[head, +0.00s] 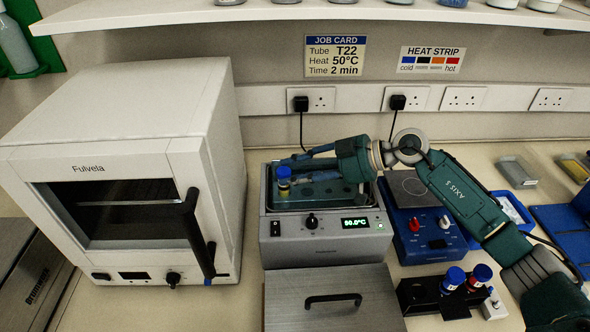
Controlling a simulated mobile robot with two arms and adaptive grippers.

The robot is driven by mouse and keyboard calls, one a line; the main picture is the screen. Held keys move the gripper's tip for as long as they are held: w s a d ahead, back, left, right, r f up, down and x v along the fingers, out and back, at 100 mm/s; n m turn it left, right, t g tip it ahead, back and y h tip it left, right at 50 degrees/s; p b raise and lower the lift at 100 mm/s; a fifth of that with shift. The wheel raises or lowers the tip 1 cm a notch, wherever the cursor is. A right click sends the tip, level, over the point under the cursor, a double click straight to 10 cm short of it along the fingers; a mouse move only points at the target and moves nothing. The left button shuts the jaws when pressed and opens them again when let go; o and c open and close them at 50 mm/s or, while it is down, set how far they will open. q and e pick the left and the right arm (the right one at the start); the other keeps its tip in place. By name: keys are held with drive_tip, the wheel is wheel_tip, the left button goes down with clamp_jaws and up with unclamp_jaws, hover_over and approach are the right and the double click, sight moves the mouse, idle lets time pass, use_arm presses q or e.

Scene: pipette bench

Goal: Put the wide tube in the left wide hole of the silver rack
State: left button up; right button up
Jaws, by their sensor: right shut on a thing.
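The wide tube (284,184) has a blue cap and a yellowish band. It stands roughly upright at the left end of the open water bath (325,238). My right gripper (287,162) reaches in from the right and is shut on the tube near its cap. A rack with dark round holes, seemingly the silver rack (322,196), sits inside the bath below the gripper. The tube's lower end is hard to make out, so I cannot tell whether it is in a hole. My left gripper is not in view.
A white oven (120,150) stands close on the left. A lid with a black handle (333,300) lies in front of the bath. A blue device (428,238) and a black rack (452,303) with blue- and red-capped tubes are on the right.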

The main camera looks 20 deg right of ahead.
drive_tip(key=shift+f, duration=0.55)
drive_tip(key=o, duration=1.2)
drive_tip(key=v, duration=1.2)
